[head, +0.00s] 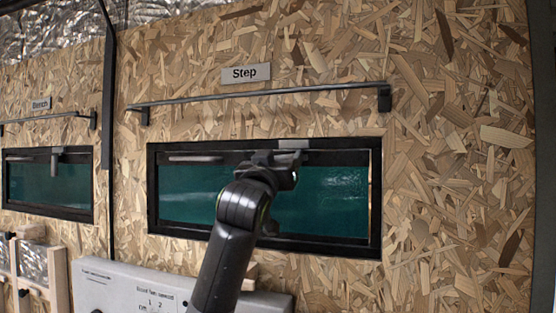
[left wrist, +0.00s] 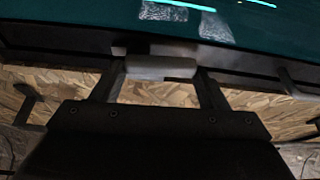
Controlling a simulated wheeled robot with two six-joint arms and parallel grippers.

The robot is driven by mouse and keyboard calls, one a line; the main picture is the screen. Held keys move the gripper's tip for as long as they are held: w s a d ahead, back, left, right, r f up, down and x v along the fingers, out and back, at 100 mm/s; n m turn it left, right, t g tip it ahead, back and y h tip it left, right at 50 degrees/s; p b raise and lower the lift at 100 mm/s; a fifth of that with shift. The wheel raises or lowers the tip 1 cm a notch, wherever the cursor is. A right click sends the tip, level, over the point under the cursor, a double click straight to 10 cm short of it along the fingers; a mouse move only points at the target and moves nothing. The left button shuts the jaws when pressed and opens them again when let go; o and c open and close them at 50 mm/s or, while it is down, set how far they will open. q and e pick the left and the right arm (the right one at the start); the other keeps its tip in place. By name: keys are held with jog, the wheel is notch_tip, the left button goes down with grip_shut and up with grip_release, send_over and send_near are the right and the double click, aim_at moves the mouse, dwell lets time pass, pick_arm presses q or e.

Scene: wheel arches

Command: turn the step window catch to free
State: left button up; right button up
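The Step window (head: 375,205) has a black frame and a dark green pane, under the sign "Step" (head: 245,73). Its catch (head: 293,144) is a pale grey piece at the top of the frame, partly hidden behind my gripper. My left gripper (head: 285,163) is at the top of the window, seen from behind. In the left wrist view the pale catch (left wrist: 160,67) lies crosswise between the two dark fingers and fills the gap, with a finger against each end. The catch's exact angle is hard to tell. My right gripper is not in view.
A grey panel with printing (head: 125,285) stands below. The chipboard wall at the right is clear.

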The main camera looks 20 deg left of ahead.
pick_arm(q)
jog(key=c, duration=0.4)
jog(key=shift+m, duration=0.3)
jog(key=shift+r+m+h, duration=0.1)
jog(key=shift+m+h, duration=0.3)
jog(key=o, duration=1)
jog(key=shift+c, duration=0.2)
